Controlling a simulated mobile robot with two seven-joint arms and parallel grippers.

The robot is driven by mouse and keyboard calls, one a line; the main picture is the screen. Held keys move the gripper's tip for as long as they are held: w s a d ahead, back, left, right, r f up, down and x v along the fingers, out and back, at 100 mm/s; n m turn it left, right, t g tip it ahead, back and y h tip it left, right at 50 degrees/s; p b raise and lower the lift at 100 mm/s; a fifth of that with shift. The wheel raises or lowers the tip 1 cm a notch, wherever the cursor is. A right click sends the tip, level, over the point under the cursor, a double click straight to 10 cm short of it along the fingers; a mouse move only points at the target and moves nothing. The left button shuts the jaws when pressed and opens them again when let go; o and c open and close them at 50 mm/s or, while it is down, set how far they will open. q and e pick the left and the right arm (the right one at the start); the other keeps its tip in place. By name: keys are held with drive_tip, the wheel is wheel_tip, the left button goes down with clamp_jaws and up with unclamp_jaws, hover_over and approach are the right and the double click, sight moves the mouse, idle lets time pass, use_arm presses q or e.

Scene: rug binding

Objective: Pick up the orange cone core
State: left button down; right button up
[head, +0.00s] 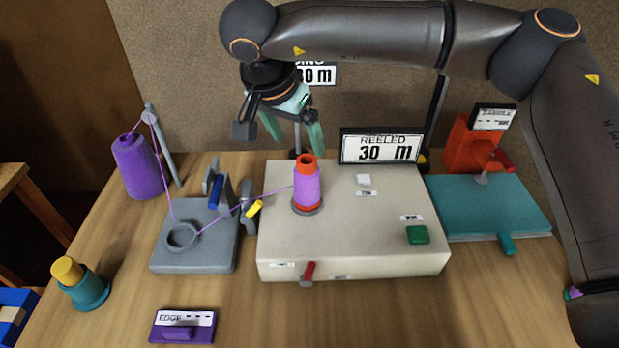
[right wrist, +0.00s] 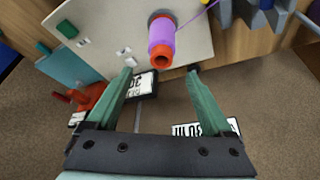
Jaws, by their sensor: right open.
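The orange cone core (head: 306,164) stands upright on the spindle of the cream winding machine (head: 355,250). Purple yarn is wound around it, so only its orange top and a little of its lower rim show. In the right wrist view the core (right wrist: 160,56) appears ahead of the fingers, roughly midway between them. My right gripper (head: 292,135) is open and empty, above and behind the core, with green fingers pointing down. It also shows in the right wrist view (right wrist: 160,70). My left gripper is not in view.
A purple yarn strand runs from the core to the grey guide block (head: 200,245) and the large purple cone (head: 136,167). A sign reading 30 m (head: 381,147) stands behind the machine. A teal plate (head: 490,210) lies at right.

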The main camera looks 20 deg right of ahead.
sight(307, 171)
drive_tip(key=x, duration=1.1)
drive_tip(key=shift+a+f+p, duration=0.25)
drive_tip(key=shift+f+p, duration=0.15)
clamp_jaws()
